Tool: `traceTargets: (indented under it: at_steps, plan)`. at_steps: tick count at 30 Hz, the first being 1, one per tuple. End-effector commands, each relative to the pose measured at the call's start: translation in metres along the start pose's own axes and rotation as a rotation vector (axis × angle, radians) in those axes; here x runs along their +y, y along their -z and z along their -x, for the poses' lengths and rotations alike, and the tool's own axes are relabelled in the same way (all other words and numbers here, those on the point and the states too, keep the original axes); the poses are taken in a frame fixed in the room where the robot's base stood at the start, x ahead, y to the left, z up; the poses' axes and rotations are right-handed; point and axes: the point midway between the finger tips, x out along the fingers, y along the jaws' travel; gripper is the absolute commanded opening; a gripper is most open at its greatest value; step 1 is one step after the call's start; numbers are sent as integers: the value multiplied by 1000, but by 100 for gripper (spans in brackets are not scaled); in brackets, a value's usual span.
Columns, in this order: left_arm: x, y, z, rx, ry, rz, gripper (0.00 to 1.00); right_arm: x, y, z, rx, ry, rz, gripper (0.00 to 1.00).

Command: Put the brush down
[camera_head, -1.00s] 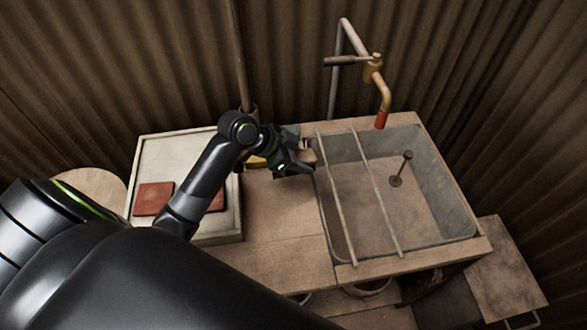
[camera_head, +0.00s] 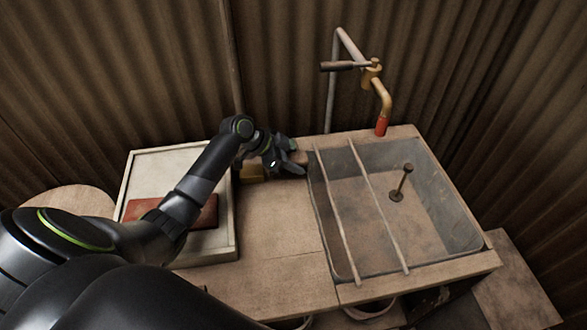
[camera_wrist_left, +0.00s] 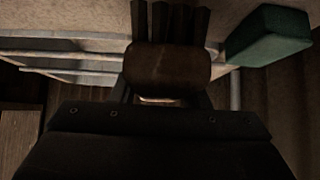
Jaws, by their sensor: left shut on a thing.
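My left gripper (camera_head: 287,167) is over the wooden counter, close to the left rim of the sink. In the left wrist view it (camera_wrist_left: 166,97) is shut on the brush (camera_wrist_left: 168,68). The brush shows a rounded brown wooden body, with dark bristles pointing to the top of that picture. In the head view the brush is mostly hidden by the gripper, and I cannot tell whether it touches the counter. My right gripper is not in view.
Two rods (camera_head: 374,205) cross the sink (camera_head: 440,190); a tap (camera_head: 381,105) stands behind. A pale tray (camera_head: 152,170) holds red tile (camera_head: 205,213). The front counter is clear.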

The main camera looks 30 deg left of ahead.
Motion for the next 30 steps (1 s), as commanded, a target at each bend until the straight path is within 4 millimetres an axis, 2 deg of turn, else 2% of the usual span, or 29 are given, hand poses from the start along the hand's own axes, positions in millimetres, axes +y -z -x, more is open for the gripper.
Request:
traceTargets:
  at_steps: [6,18,19,21,24,30]
  plan:
    - [1,-21,-21,0,-1,4,13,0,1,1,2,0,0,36]
    - [1,-27,-26,-1,0,1,13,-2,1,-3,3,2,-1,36]
    - [1,-26,-26,-1,0,1,44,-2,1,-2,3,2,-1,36]
    - [1,-26,-25,-1,0,1,53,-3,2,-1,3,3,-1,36]
    - [1,-26,-25,-1,0,1,63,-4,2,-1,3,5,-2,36]
    - [1,-25,-25,-1,0,2,63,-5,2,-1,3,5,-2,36]
